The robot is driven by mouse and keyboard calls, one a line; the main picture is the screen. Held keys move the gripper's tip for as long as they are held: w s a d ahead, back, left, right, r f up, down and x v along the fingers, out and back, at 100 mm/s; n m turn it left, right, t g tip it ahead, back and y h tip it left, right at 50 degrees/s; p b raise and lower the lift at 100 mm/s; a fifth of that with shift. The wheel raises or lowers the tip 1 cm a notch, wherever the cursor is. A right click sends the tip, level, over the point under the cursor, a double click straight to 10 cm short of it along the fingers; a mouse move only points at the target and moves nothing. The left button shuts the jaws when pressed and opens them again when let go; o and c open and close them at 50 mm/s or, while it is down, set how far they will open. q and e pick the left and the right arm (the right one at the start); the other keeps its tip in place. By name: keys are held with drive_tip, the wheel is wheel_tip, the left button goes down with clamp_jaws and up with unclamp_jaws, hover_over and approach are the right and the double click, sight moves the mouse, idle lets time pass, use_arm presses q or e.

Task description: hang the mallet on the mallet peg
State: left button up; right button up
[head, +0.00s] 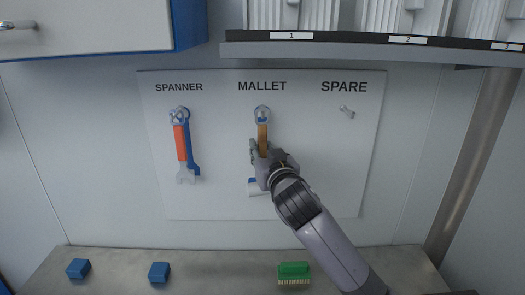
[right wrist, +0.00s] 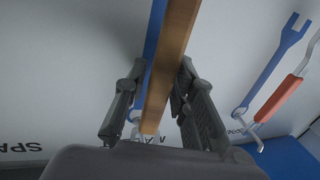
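The mallet (head: 262,138) hangs upright against the board, the top of its wooden handle at the mallet peg (head: 262,112) under the MALLET label. The handle also shows in the right wrist view (right wrist: 171,60). My right gripper (head: 261,156) is at the lower part of the handle. In the right wrist view its two fingers (right wrist: 162,75) stand on either side of the handle, with a gap visible on the left side. The gripper hides much of the mallet's lower end. A blue painted shape (head: 253,181) shows beside it. My left gripper is not in view.
A spanner (head: 181,143) with an orange grip hangs on the left peg. The spare peg (head: 347,112) is empty. A shelf (head: 370,50) juts out above the board. Two blue blocks (head: 78,268) (head: 159,272) and a green brush (head: 294,271) stand on the worktop (head: 220,270).

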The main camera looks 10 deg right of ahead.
drive_tip(key=shift+o, duration=1.4)
